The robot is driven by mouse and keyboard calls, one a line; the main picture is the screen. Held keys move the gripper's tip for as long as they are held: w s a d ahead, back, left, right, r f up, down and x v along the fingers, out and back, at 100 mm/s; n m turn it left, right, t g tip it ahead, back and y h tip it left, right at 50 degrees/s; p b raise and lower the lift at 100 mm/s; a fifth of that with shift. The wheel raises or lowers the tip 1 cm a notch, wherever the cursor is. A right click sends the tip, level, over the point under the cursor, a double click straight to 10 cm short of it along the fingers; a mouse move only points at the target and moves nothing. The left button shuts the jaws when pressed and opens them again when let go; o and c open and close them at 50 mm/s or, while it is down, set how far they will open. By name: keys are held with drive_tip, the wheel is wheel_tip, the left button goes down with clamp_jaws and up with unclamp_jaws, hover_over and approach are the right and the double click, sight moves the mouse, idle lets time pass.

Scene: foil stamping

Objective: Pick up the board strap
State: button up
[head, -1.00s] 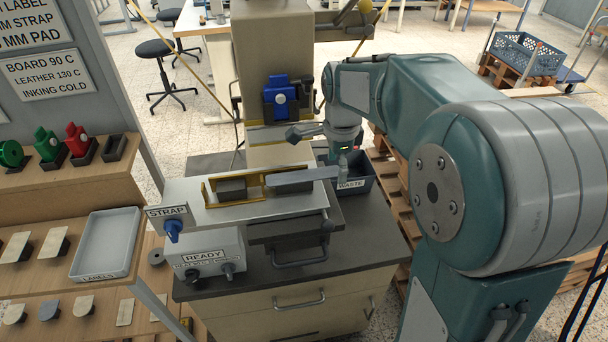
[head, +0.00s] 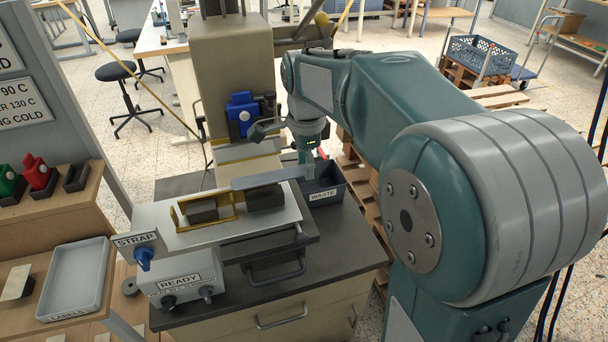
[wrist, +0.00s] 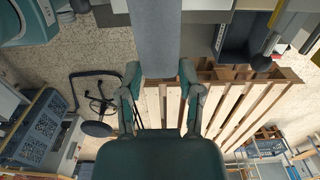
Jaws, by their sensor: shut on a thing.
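The board strap (head: 268,179) is a long flat grey bar. My gripper (head: 305,168) is shut on its right end, and the strap points left, raised above the brass frame (head: 183,216) on the pale metal bed marked STRAP (head: 230,230). In the wrist view the strap (wrist: 156,35) runs straight out from between the two fingers of my gripper (wrist: 159,76) to the top edge. Its far end is out of that view.
Dark blocks (head: 265,198) sit in and beside the brass frame. The WASTE bin (head: 326,192) stands just right of my gripper. The press column (head: 226,65) with a blue unit (head: 242,112) rises behind. A LABELS tray (head: 75,282) is at left.

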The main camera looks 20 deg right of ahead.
drive_tip(key=s+a+r, duration=0.5)
drive_tip(key=s+r, duration=0.3)
drive_tip(key=s, duration=0.3)
drive_tip(key=shift+s, duration=0.2)
drive_tip(key=shift+w+d+f, duration=0.85)
drive_tip(key=shift+w+f, duration=1.05)
drive_tip(key=shift+f, duration=0.05)
drive_tip(key=shift+w+d+f, duration=0.8)
drive_tip(key=shift+w+f, duration=1.05)
drive_tip(key=shift+f, duration=0.15)
drive_tip(key=shift+w+d+f, duration=0.85)
drive_tip(key=shift+w+f, duration=1.05)
drive_tip(key=shift+f, duration=0.05)
idle(0.8)
